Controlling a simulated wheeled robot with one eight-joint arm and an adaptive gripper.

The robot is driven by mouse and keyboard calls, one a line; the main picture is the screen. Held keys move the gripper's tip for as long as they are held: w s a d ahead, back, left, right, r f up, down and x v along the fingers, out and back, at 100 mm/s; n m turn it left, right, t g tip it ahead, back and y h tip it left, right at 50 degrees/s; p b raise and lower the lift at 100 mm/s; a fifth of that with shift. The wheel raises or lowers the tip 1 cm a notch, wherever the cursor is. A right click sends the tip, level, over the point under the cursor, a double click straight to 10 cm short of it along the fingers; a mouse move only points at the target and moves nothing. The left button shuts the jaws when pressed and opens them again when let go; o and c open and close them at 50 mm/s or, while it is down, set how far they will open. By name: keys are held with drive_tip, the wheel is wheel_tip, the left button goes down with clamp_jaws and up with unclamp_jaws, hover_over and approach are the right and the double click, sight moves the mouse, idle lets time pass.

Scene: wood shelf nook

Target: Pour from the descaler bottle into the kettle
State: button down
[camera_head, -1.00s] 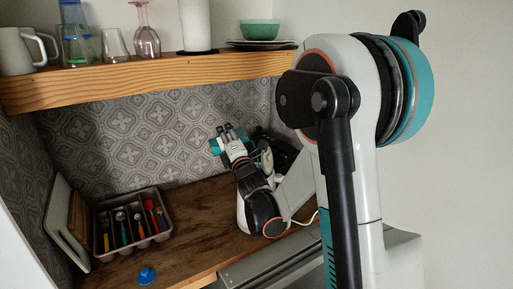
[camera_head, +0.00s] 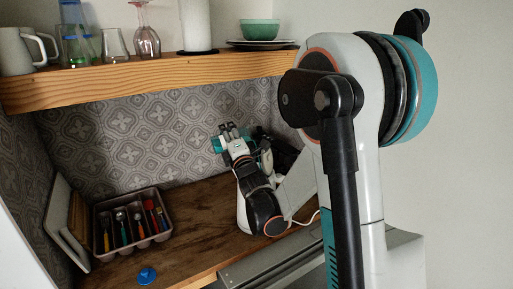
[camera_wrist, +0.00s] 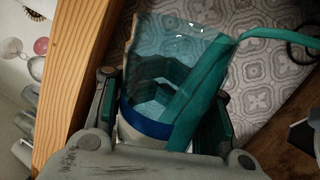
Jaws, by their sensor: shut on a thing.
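In the wrist view my gripper (camera_wrist: 165,115) is closed around a translucent teal, bottle-like vessel with a blue band (camera_wrist: 150,122), which I take for the descaler bottle. The vessel's far end points away from the palm. A solid teal angled strip (camera_wrist: 205,85) runs beside it and bends right; I cannot tell which thing it belongs to. In the head view my gripper (camera_head: 231,133) is raised above the counter near the tiled wall, with teal showing at its left side. The kettle cannot be clearly made out; my arm hides much of that corner.
The wooden shelf (camera_head: 150,75) overhangs the nook, with mugs, glasses and a green bowl (camera_head: 259,29) on it. A cutlery tray (camera_head: 165,232) stands on the counter's left. A small blue object (camera_head: 147,275) lies at the front. The middle counter (camera_head: 195,205) is clear.

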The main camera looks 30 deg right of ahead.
drive_tip(key=f+n+y+b, duration=0.1)
drive_tip(key=n, duration=0.1)
drive_tip(key=a+f+n+y+b, duration=0.1)
drive_tip(key=n, duration=0.2)
drive_tip(key=shift+w+a+f+n, duration=0.2)
drive_tip(key=shift+f+n, duration=0.1)
drive_tip(key=shift+f, duration=0.1)
drive_tip(key=shift+s, duration=0.1)
